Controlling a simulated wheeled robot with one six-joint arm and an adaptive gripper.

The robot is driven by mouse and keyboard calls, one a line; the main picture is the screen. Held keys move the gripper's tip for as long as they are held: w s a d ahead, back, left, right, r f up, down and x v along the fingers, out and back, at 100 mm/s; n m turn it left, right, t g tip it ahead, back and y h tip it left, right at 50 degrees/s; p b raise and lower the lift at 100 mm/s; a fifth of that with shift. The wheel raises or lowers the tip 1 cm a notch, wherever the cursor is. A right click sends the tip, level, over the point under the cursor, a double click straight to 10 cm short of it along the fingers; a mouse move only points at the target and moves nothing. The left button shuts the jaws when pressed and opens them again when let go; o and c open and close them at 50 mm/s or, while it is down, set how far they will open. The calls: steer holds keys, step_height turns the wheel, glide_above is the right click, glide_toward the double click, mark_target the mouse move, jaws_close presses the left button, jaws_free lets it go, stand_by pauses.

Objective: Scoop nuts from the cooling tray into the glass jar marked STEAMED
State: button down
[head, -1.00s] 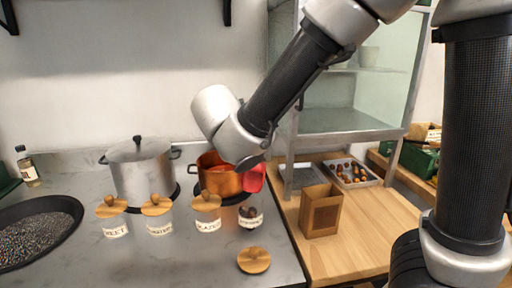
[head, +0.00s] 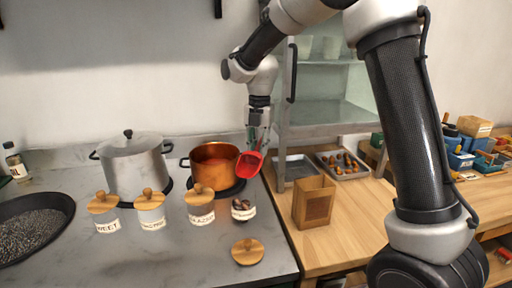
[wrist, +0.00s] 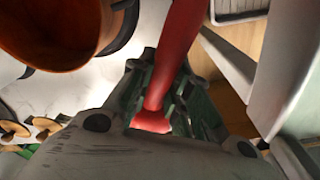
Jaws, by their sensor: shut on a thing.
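My gripper (head: 258,138) is shut on the handle of a red scoop (head: 249,165). In the wrist view the red handle (wrist: 178,55) runs between the fingers of my gripper (wrist: 165,100). The scoop hangs tilted behind and above a lidless glass jar (head: 238,203) holding dark nuts. The jar's label is too small to read surely. I see no nuts in the scoop, though its inside is only partly visible. The cooling tray (head: 367,174) with several nuts stands on the wooden counter at right, apart from the scoop.
A copper pot (head: 213,163) stands close left of the scoop. Three lidded jars (head: 201,212) stand in a row left of the open one. A loose wooden lid (head: 247,251) lies in front.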

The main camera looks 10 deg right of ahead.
steer(key=shift+w+d+g+y, duration=0.1)
steer(key=shift+w+g+y, duration=0.15)
steer(key=shift+g, duration=0.25)
steer(key=shift+r, duration=0.2)
steer(key=shift+s+r, duration=0.1)
steer(key=shift+r, duration=1.25)
